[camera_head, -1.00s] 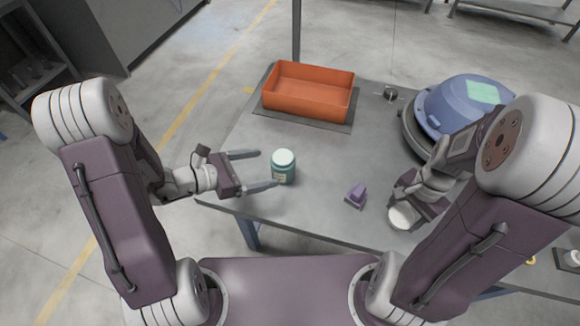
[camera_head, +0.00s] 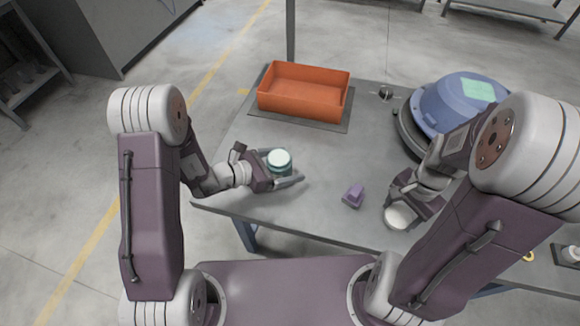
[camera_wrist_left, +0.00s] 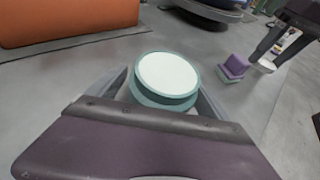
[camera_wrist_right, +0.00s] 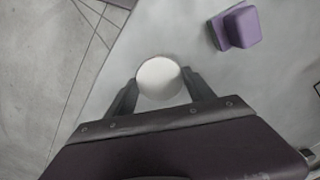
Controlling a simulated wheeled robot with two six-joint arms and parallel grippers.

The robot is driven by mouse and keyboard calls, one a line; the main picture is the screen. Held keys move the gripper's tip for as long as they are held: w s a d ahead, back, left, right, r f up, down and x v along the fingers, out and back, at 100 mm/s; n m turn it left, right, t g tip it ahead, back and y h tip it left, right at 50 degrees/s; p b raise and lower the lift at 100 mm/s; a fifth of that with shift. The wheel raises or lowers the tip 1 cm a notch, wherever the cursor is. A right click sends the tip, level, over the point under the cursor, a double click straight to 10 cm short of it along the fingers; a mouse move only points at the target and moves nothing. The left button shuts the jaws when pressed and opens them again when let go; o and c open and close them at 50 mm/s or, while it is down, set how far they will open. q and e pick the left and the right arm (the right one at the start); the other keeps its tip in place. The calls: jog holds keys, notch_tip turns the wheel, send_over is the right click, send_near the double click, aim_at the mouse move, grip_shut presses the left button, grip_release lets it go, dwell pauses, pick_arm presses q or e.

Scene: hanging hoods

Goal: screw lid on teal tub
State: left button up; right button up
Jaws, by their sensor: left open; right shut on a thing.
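The teal tub (camera_head: 279,163) stands upright on the table, with a pale round top. It also shows in the left wrist view (camera_wrist_left: 166,80). My left gripper (camera_head: 284,170) is open, with its fingers on either side of the tub; I cannot tell whether they touch it. My right gripper (camera_wrist_right: 158,82) is shut on a white round lid (camera_wrist_right: 159,78). In the head view the lid (camera_head: 398,217) is near the table's front edge, apart from the tub.
A purple block (camera_head: 353,195) sits between the tub and my right gripper. An orange bin (camera_head: 303,103) stands on a dark mat behind the tub. A large blue hood (camera_head: 447,103) rests at the back right.

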pick_arm(q)
jog(key=shift+w+d+f, duration=0.15)
jog(key=shift+w+d, duration=0.05)
jog(key=shift+d, duration=0.15)
jog(key=c, duration=2)
jog(key=shift+o, duration=0.2)
pick_arm(e)
jog(key=shift+r, duration=0.1)
